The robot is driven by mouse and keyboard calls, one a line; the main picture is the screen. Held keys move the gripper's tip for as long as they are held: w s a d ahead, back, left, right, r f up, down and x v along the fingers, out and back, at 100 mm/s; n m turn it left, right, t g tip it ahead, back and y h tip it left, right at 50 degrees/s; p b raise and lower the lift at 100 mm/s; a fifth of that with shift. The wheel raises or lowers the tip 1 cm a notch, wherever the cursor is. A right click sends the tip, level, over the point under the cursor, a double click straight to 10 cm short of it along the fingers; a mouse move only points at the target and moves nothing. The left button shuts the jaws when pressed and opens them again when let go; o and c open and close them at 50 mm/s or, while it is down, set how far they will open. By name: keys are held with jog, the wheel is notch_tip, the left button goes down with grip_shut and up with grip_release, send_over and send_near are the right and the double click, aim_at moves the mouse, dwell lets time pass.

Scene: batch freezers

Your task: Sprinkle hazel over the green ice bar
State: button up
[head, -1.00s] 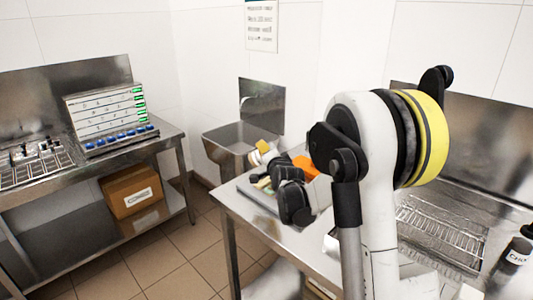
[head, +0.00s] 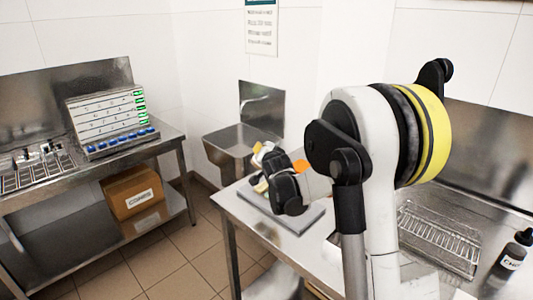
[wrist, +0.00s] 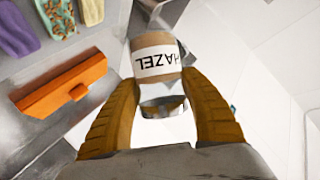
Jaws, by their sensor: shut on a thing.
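My gripper (wrist: 162,112) is shut on the hazel jar (wrist: 165,62), which has a white label reading HAZEL, upside down in the wrist view. The jar is tipped, and its far end lies toward the tray. The green ice bar (wrist: 52,12) is at the top left of the wrist view, with brown bits on its surface. It lies between a purple bar (wrist: 14,30) and a yellow bar (wrist: 91,10). The jar is to the right of the bars in that view. In the head view, my dark wrist hides most of the gripper and bars.
An orange block-like thing with a knob (wrist: 62,86) lies beside the bars. The grey tray (head: 296,221) rests on the steel table (head: 240,210). A wire rack (head: 440,237) and a dark bottle (head: 508,262) are at the right. A sink (head: 238,140) stands behind.

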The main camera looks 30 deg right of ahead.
jog(key=shift+r+n, duration=0.25)
jog(key=shift+n, duration=0.05)
jog(key=n+h+p, duration=0.1)
jog(key=r+n+g, duration=0.1)
jog(key=shift+a+r+n+g+h+p, duration=0.1)
jog(key=shift+r+n+g+h+p, duration=0.2)
jog(key=shift+h+p, duration=0.1)
jog(key=shift+r+n+g+h, duration=0.2)
jog(key=shift+n+g+h, duration=0.15)
jog(key=shift+n, duration=0.45)
jog(key=s+a, duration=0.3)
jog(key=s, duration=1.1)
jog(key=shift+s+a, duration=0.25)
jog(key=shift+s, duration=0.05)
jog(key=shift+d, duration=0.1)
